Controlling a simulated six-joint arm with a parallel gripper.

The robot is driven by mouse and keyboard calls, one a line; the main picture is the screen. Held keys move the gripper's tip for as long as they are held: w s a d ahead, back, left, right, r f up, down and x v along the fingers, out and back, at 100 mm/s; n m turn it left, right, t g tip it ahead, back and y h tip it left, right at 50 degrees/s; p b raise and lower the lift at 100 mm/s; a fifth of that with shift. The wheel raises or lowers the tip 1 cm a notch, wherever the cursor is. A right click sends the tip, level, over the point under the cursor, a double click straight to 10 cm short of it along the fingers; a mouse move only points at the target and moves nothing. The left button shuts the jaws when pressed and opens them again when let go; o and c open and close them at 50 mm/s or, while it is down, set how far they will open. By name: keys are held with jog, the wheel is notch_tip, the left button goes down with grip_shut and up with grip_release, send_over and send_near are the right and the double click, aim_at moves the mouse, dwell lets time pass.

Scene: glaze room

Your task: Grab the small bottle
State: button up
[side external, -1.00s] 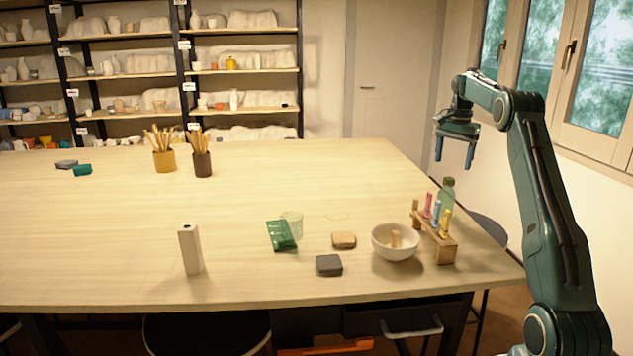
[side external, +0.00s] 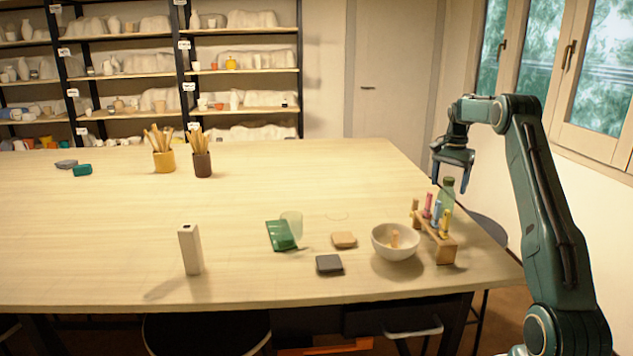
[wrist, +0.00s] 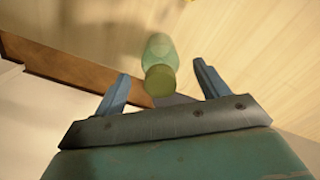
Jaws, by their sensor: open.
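The small green bottle (side external: 447,192) stands upright near the right edge of the table, behind the wooden rack. Its lower part is partly hidden by the rack in the side view. In the wrist view the bottle (wrist: 159,62) is seen from above, cap towards the camera, lying between the lines of the two fingers. My gripper (side external: 452,180) is open and empty, its fingers pointing down just above and around the bottle's top; I cannot tell if they touch it. Both blue fingers also show in the wrist view (wrist: 163,80).
A wooden rack (side external: 446,251) with several coloured vials stands right in front of the bottle. A white bowl (side external: 396,254) is left of the rack. The table's right edge is close.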

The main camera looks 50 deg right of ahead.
aim_at(446, 197)
jog(key=shift+f, duration=1.45)
jog(key=c, duration=1.1)
